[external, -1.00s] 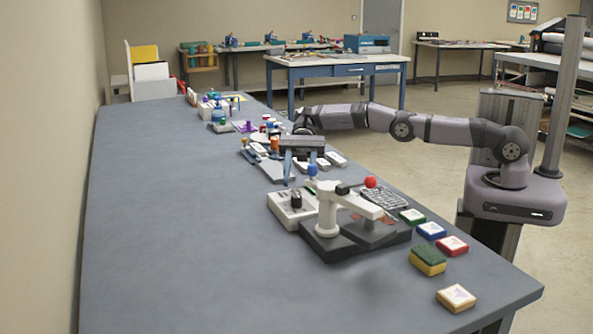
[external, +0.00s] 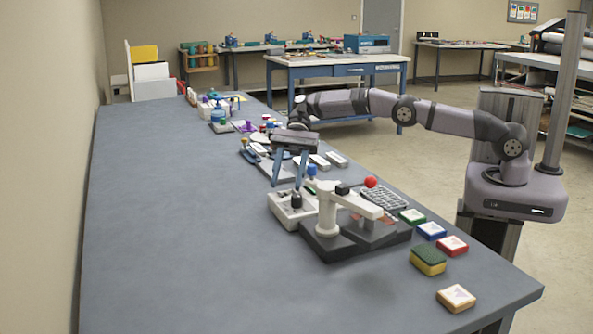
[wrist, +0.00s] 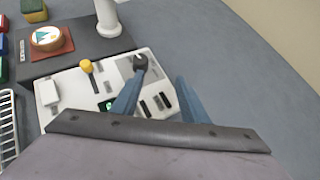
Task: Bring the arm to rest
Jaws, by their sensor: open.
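My arm reaches from its base at the right over the grey workbench (external: 170,220). My gripper (external: 288,186) points down, open and empty, with its two blue fingers apart. It hangs just behind and above the white control box (external: 283,212). In the wrist view my gripper (wrist: 160,98) has its left finger overlapping the control box (wrist: 120,78), beside its black knob (wrist: 140,62). I cannot tell whether a finger touches the box.
A dark-based press (external: 328,215) with a white arm and red ball stands in front of the box. Colored blocks (external: 430,230) and a sponge (external: 428,260) lie along the right edge. Several small items (external: 262,160) lie behind. The bench's left side is clear.

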